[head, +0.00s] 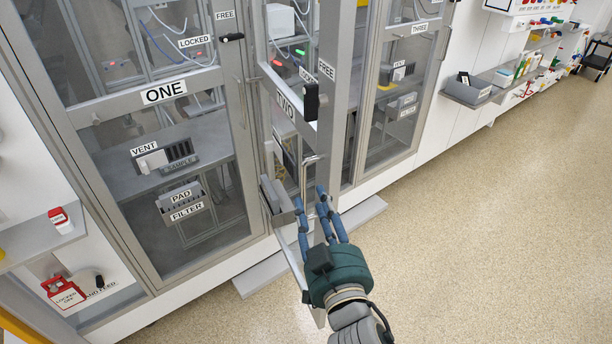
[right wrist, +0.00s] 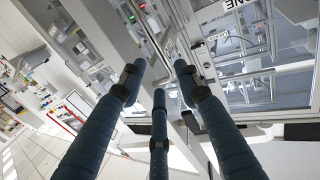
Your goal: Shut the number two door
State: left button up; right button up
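The number two door (head: 287,106), a grey-framed glass door labelled TWO, stands ajar and is seen at a steep angle in the head view. A black latch (head: 312,101) sits on it beside FREE and LOCKED labels. A slim metal handle (head: 304,178) is lower on it. My right gripper (head: 318,200), with blue fingers and a green body, is close to the handle at the door's lower part. The fingers also show in the right wrist view (right wrist: 159,80), spread apart with nothing clearly held between them. Contact cannot be told. My left gripper is not in view.
Door ONE (head: 164,92) is at the left and looks shut. Door THREE (head: 420,29) is at the right. A grey holder (head: 277,200) is beside my fingers. A wall bin (head: 467,92) and shelves are farther right. The speckled floor (head: 480,240) at right is clear.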

aim_at(306, 180)
jog(key=p+x, duration=0.2)
jog(key=x, duration=0.7)
grip_shut()
